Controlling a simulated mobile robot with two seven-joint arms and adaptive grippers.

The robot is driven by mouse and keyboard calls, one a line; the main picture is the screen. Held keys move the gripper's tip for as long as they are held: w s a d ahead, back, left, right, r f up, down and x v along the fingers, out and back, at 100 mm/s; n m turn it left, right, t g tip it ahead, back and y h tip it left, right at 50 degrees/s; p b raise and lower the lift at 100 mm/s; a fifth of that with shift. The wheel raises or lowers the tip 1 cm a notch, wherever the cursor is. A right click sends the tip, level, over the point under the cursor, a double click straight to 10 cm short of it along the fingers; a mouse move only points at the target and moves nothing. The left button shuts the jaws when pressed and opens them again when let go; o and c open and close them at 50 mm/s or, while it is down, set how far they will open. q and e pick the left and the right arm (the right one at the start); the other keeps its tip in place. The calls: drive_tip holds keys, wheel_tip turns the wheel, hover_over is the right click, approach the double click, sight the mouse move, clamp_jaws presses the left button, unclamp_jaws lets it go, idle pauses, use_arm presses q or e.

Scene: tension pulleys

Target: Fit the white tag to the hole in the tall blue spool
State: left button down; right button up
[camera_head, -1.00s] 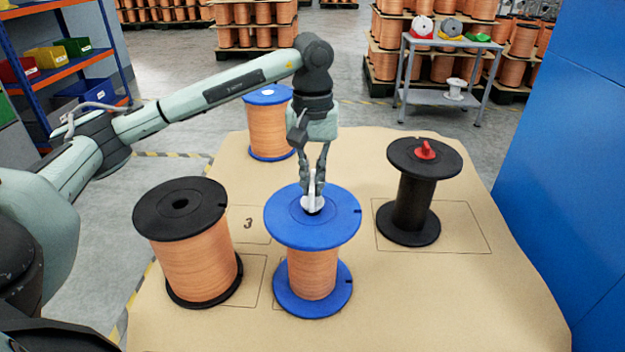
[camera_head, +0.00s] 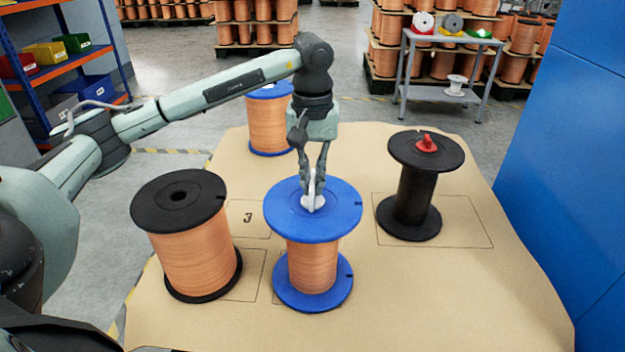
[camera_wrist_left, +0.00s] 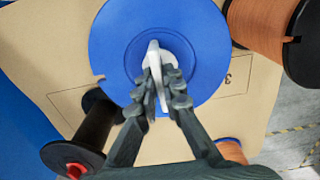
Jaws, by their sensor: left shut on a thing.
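The tall blue spool (camera_head: 338,215), wound with copper wire between blue flanges, stands upright at the front middle of the table. My left gripper (camera_head: 313,194) points down over the middle of its top flange and is shut on the white tag (camera_head: 312,204). The tag's lower end is at the centre of the flange, where the hole would be; the hole itself is hidden. In the left wrist view, the fingers (camera_wrist_left: 160,88) pinch the white tag (camera_wrist_left: 154,56) over the blue flange (camera_wrist_left: 110,35). I cannot tell how deep the tag sits. My right gripper is not in view.
A black-flanged copper spool (camera_head: 195,245) stands to the left. A second blue-flanged spool (camera_head: 268,125) is behind, near my arm. An empty black spool (camera_head: 415,195) with a red piece (camera_head: 427,144) on top stands right. The table (camera_head: 440,290) is clear at front right.

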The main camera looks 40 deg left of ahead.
use_arm(q)
drive_tip(key=shift+f, duration=0.1)
drive_tip(key=c, duration=1.6)
unclamp_jaws()
wheel_tip(320, 180, up, 12)
